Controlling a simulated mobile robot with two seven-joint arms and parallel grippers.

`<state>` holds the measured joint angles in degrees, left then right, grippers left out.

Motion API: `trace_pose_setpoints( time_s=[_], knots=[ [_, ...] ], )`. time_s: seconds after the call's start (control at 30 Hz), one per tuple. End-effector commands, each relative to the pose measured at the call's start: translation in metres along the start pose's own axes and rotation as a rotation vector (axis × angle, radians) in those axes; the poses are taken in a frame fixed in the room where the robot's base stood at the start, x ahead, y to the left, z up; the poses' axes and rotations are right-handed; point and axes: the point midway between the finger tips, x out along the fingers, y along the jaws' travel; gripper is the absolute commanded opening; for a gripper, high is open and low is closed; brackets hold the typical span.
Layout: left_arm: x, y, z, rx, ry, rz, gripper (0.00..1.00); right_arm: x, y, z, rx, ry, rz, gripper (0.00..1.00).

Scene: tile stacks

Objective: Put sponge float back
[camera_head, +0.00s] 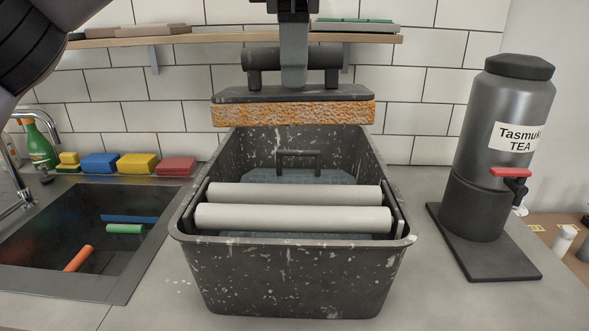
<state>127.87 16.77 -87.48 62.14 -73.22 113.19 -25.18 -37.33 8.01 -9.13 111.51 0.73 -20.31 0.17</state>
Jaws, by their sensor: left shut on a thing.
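The sponge float (293,110) has an orange sponge pad under a dark plate with a black bar handle. My left gripper (293,78) is shut on its handle and holds it level above the back part of the bucket. The dark, white-speckled bucket (290,280) stands on the counter with two pale rollers (293,217) across its front half. A grey-blue grate with a black handle (298,160) shows inside, behind the rollers. The float's underside is hidden. My right gripper is not in view.
A sink (148,275) with coloured items lies at the left, with several sponges (138,163) and a green bottle (38,147) behind it. A tea dispenser (505,150) stands at the right. A wall shelf (220,39) runs behind the float.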

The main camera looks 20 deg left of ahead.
Motion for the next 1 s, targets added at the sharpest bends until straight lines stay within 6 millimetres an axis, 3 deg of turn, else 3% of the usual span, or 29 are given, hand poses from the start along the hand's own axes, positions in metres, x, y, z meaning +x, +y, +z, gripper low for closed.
trace_pose_setpoints(
  time_s=[0.1, 0.3, 0.47, 0.73, 1.0],
  knots=[
    [0.030, -0.006, -0.001, 0.001, 0.000, -0.001, 0.00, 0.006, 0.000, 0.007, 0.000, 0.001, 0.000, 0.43],
    [0.063, -0.013, -0.001, 0.000, -0.001, 0.000, 0.00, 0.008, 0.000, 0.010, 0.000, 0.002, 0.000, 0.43],
    [0.074, -0.015, 0.000, -0.001, -0.001, 0.001, 0.00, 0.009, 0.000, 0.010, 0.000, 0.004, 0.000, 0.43],
    [0.109, -0.022, 0.000, 0.000, -0.001, 0.000, 0.00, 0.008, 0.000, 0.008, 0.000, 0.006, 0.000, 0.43],
    [0.114, -0.023, 0.000, -0.002, -0.003, 0.000, 0.00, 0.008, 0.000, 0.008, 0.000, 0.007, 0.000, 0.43]
  ],
)
